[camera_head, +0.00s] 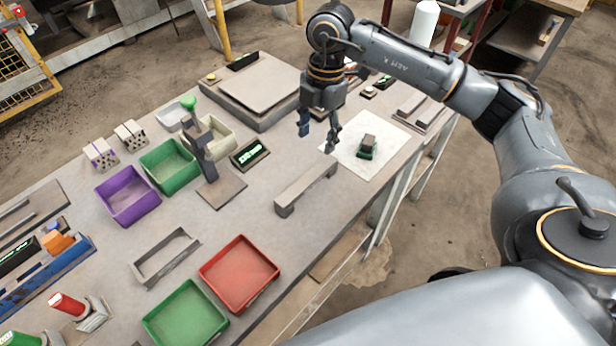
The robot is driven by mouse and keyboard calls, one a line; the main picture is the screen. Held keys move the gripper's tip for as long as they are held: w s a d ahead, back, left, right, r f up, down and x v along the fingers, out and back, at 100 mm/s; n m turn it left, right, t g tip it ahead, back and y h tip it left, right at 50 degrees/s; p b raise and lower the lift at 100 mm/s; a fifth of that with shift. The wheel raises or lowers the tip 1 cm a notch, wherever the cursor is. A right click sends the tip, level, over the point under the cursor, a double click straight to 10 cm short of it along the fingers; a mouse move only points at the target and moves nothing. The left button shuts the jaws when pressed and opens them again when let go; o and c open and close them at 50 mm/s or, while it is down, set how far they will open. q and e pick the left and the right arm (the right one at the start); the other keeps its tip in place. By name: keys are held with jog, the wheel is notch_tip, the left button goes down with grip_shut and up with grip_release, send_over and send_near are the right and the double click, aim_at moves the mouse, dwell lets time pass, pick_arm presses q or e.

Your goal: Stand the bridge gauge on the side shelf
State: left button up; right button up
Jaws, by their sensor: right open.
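A grey bridge-shaped bar with a foot at each end, which looks like the bridge gauge (306,188), stands on the workbench (262,212) near its right edge. My right gripper (318,140) hangs open and empty above the bench, fingers down. It is beyond the bar in the picture, apart from it, beside a white sheet. I cannot tell for sure which surface is the side shelf; a small stand (455,8) with a white bottle is at the top right. My left gripper is not in view.
A small dark green and brown block (367,146) sits on the white sheet (395,140). A red tray (240,272), green trays (185,318), a purple bin (128,195) and a grey open frame (165,257) crowd the left and front. A flat grey plate (262,85) lies behind.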

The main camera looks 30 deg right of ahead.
aim_at(308, 178)
jog(key=f, duration=0.2)
jog(key=f+p, duration=0.1)
jog(key=f, duration=0.2)
jog(key=a+f, duration=0.1)
jog(key=f, duration=0.2)
jog(key=shift+s, duration=0.25)
jog(key=shift+s+a+f+p, duration=0.1)
jog(key=shift+a+f+p, duration=0.3)
jog(key=shift+p, duration=0.2)
jog(key=f, duration=0.1)
jog(key=a+f+p, duration=0.1)
jog(key=f, duration=0.1)
jog(key=shift+s+f, duration=0.2)
jog(key=shift+f, duration=0.5)
jog(key=shift+c, duration=0.2)
jog(key=shift+r, duration=0.1)
grip_shut()
